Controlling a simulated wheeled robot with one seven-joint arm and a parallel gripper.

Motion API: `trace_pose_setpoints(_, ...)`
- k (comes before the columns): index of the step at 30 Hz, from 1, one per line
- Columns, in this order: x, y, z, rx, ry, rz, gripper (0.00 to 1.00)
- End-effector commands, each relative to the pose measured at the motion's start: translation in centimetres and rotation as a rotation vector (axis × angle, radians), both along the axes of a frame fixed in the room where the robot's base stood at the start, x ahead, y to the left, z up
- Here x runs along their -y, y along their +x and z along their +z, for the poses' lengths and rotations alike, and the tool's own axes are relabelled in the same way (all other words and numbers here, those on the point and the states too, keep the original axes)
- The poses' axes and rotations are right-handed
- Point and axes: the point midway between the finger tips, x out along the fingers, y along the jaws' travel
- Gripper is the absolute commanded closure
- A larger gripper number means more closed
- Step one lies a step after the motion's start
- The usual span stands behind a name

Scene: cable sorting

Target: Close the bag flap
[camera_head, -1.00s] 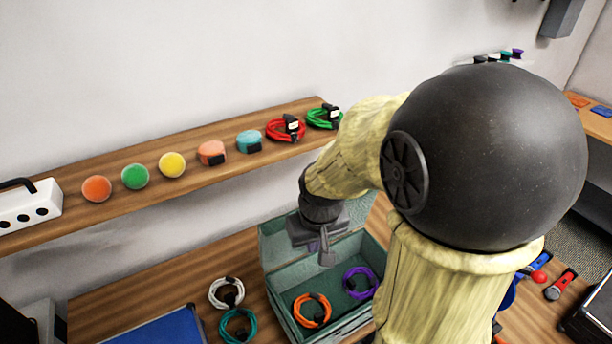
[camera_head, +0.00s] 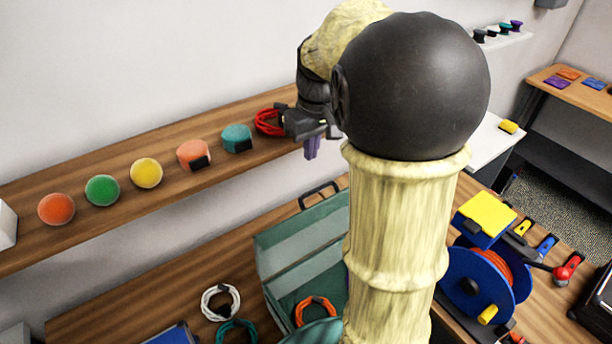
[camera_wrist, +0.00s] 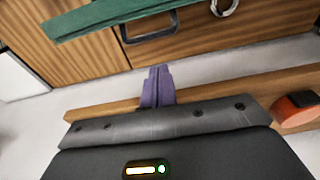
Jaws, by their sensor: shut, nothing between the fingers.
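The teal bag's flap (camera_head: 300,247) stands raised at the back of the bag in the head view, with a dark handle (camera_head: 318,193) at its top edge. The bag is open; an orange cable (camera_head: 315,309) lies inside, and my arm hides much of its right side. My gripper (camera_head: 312,150) is above and behind the flap, near the shelf edge, apart from the flap. Its purple fingers (camera_wrist: 157,88) are shut and empty in the wrist view. There the green flap edge (camera_wrist: 120,16) and handle (camera_wrist: 150,28) show beyond the fingertips.
White (camera_head: 220,302) and teal (camera_head: 238,331) cables lie left of the bag. A blue reel (camera_head: 480,285) stands to the right.

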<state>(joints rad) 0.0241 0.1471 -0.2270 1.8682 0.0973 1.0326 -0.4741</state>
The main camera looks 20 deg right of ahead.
Motion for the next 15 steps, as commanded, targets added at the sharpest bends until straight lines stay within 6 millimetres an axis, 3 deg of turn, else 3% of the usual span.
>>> trace_pose_setpoints(8, -0.1, 0.1, -0.7, -0.003, 0.0, 0.0, 1.0)
trace_pose_setpoints(15, -0.1, 0.4, -3.9, -0.005, 0.001, -0.002, 1.0)
